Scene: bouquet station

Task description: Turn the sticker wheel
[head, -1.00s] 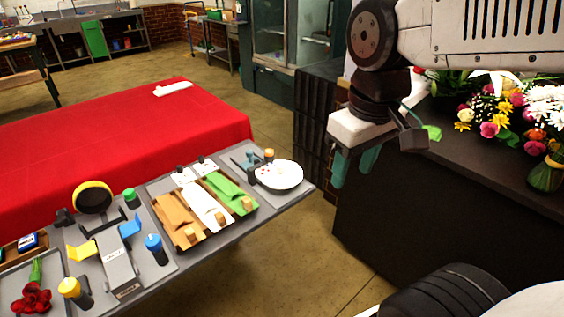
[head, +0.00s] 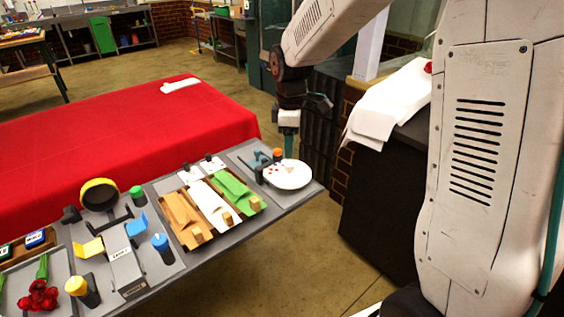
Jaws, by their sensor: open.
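The sticker wheel (head: 290,176) is a round white disc with small red marks on its face. It sits on a grey pad at the right end of the work table. A dark teal holder with an orange-topped knob stands at its left and back edge. My gripper (head: 289,150) points down over the back edge of the wheel, its teal fingers small and partly blurred in the head view. It is open, with nothing visible in it. I cannot tell whether the fingers touch the wheel or are above it.
Left of the wheel is a wooden tray (head: 186,238) with brown, white and green paper. Further left stand a grey device (head: 125,268), coloured knobs and red flowers (head: 38,297). A red-covered table (head: 120,130) lies behind. A dark counter (head: 385,200) stands at right.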

